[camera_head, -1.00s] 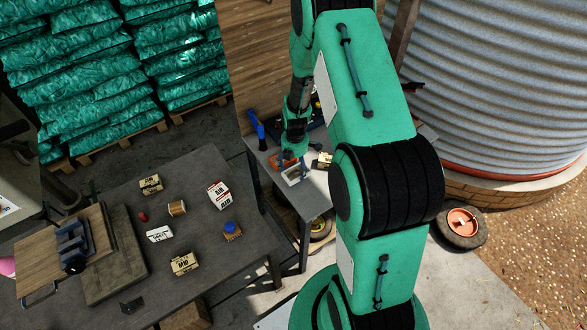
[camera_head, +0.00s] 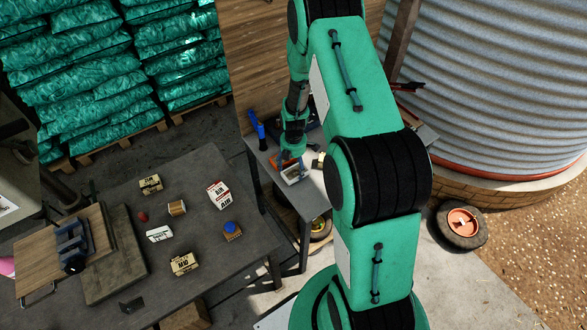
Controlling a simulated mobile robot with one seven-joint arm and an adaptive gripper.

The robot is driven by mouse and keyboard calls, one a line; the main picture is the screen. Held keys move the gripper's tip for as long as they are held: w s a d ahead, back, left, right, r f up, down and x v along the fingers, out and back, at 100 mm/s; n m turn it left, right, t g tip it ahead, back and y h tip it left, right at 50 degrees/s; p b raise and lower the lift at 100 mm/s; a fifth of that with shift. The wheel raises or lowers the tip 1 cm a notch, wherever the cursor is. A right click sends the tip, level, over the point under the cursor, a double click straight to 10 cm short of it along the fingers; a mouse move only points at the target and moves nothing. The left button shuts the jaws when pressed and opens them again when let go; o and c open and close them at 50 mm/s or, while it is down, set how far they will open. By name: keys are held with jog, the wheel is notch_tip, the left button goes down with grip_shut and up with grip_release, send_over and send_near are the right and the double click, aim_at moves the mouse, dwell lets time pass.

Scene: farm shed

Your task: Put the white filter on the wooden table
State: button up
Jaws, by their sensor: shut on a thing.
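My gripper (camera_head: 290,160) is low over the grey side table (camera_head: 310,197), near its left part. It is shut on a small white item with an orange-red part, which I take to be the white filter (camera_head: 293,174). The fingers cover part of it, and I cannot tell whether it touches the tabletop. To the left stands a larger dark-topped table (camera_head: 205,285); I cannot tell from its surface whether it is wood.
The larger table holds a white box (camera_head: 159,234), a red-and-white box (camera_head: 218,195), tan boxes (camera_head: 184,263), a blue-topped item (camera_head: 232,230) and a wooden board (camera_head: 60,250) with a clamp. Free room lies along the larger table's right edge.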

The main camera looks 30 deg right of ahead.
aim_at(293, 169)
jog(key=shift+f, duration=0.35)
jog(key=o, duration=1.1)
jog(key=shift+o, duration=0.2)
jog(key=shift+r, duration=0.2)
notch_tip(293, 169, up, 12)
jog(key=shift+p, duration=0.35)
